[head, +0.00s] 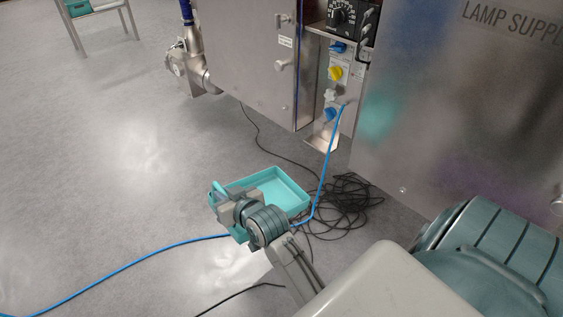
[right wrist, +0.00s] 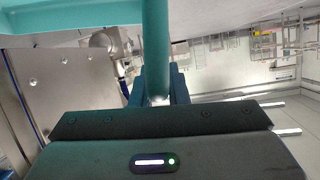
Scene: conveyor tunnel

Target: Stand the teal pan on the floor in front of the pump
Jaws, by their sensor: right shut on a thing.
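The teal pan (head: 284,188) is a shallow rectangular tray in the middle of the head view, with its open side up. My right gripper (head: 222,198) is shut on its near left edge. In the right wrist view a teal bar of the pan (right wrist: 155,45) runs between the fingers (right wrist: 158,92). The pan appears held above the floor, but the gap cannot be judged. The pump (head: 186,70) is a metal unit with pipes at the upper left of the steel cabinet, apart from the pan. My left gripper is not in view.
A blue hose (head: 322,180) runs from the valve panel past the pan and across the floor (head: 120,170). A black cable coil (head: 347,203) lies right of the pan. Steel cabinets (head: 250,55) stand behind. A stand (head: 98,13) is at the upper left. Floor before the pump is clear.

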